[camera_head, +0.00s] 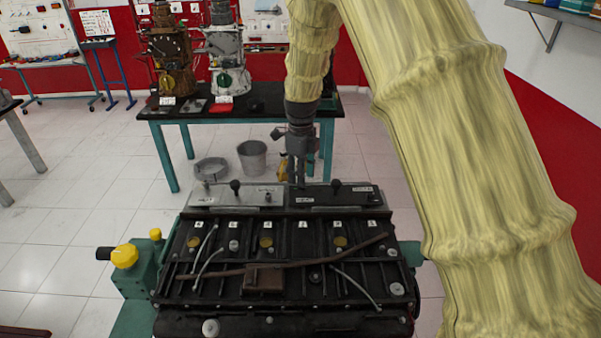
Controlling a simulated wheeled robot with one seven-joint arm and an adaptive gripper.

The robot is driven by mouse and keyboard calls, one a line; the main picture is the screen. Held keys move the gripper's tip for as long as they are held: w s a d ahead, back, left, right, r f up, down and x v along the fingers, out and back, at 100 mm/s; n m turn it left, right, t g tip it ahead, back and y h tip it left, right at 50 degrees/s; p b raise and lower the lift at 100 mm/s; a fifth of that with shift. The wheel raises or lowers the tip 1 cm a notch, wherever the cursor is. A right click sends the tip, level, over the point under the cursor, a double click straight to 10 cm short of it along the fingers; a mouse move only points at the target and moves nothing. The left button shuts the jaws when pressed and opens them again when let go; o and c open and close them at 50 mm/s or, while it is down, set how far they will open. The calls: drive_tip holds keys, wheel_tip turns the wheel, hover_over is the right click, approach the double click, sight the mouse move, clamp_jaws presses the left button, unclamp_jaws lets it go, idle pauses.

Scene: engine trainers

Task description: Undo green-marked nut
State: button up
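A dark engine (290,290) on a green stand fills the lower middle, with a row of numbered labels and several round yellowish and grey fittings on top. I cannot make out a green mark on any nut at this size. A light grey labelled plate (220,198) and a black labelled plate (355,199) lie along its far edge, each with a dark knob. My gripper (297,180) points down above the inner ends of these plates. Its fingers are small and dark; whether they are open or touching anything is unclear.
A green-legged table (160,114) with two engine models stands behind. A grey bucket (252,158) and a round basin (211,168) are on the floor before it. A yellow knob (124,256) sticks out at the stand's left. My arm hides much of the right side.

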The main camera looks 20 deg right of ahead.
drive_tip(key=shift+f, duration=0.2)
drive_tip(key=shift+s+f, duration=0.15)
drive_tip(key=shift+s, duration=0.1)
drive_tip(key=shift+s+d, duration=0.1)
drive_tip(key=shift+s, duration=0.45)
drive_tip(key=shift+w+f, duration=0.35)
drive_tip(key=shift+w, duration=0.15)
drive_tip(key=shift+s+r, duration=0.25)
clamp_jaws()
drive_tip(key=shift+w+f, duration=0.1)
